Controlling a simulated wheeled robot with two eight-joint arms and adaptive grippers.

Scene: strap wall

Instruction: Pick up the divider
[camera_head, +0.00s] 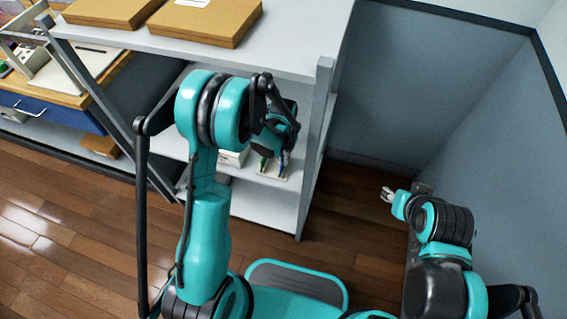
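I cannot pick out the divider for certain. Small green, blue and white items (283,165) show on a middle shelf, partly behind my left arm. My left gripper (268,150) points down and inward in front of that shelf, close to these items in the picture. Its fingers are dark and partly hidden by the wrist, so I cannot tell whether they are open or hold anything. My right gripper (387,194) is at the right, over the floor near the wall and away from the shelf. Its small pale fingertips are too small to judge.
A grey shelf unit (312,150) stands ahead, with flat brown boxes (207,20) on its top. A white box (234,157) sits on a middle shelf. A workbench with a blue drawer (50,113) is at left. Bare wooden floor (345,215) lies between shelf and right wall.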

